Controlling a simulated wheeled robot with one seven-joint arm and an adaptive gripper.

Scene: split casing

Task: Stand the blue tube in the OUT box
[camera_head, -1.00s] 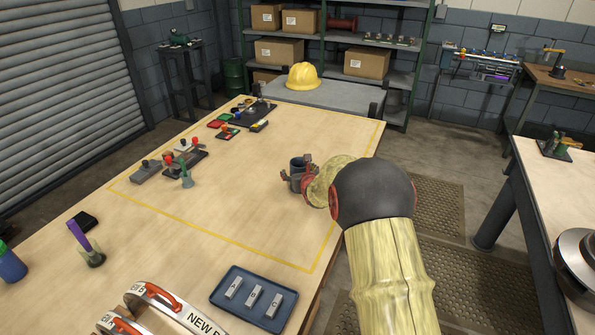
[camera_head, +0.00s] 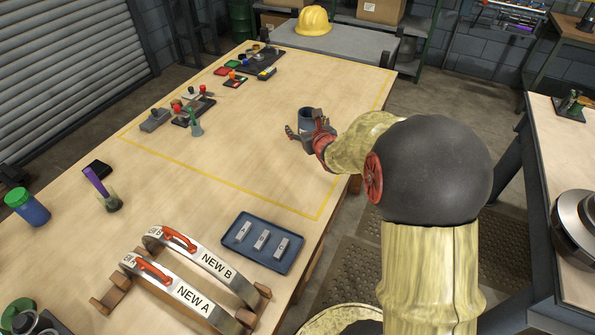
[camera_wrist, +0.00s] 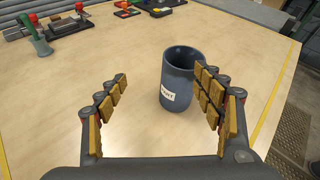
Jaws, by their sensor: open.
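A dark blue open-topped tube (camera_head: 306,116) stands upright on the workbench. In the wrist view, this tube (camera_wrist: 177,75) carries a white label whose text I cannot fully read. My gripper (camera_wrist: 160,82) is open, with the tube ahead and towards the right finger, which covers part of its right side. In the head view, my gripper (camera_head: 312,135) is at the tube; I cannot tell whether they touch. A blue cylinder with a green cap (camera_head: 28,207) stands at the left edge. I cannot make out a box marked OUT.
A yellow line bounds part of the bench (camera_head: 250,160). Metal arches marked NEW A (camera_head: 190,297) and NEW B (camera_head: 215,262), plus a blue tray (camera_head: 262,242), are at the front. A purple item in a holder (camera_head: 97,182) stands left. Small fixtures (camera_head: 195,112) sit behind.

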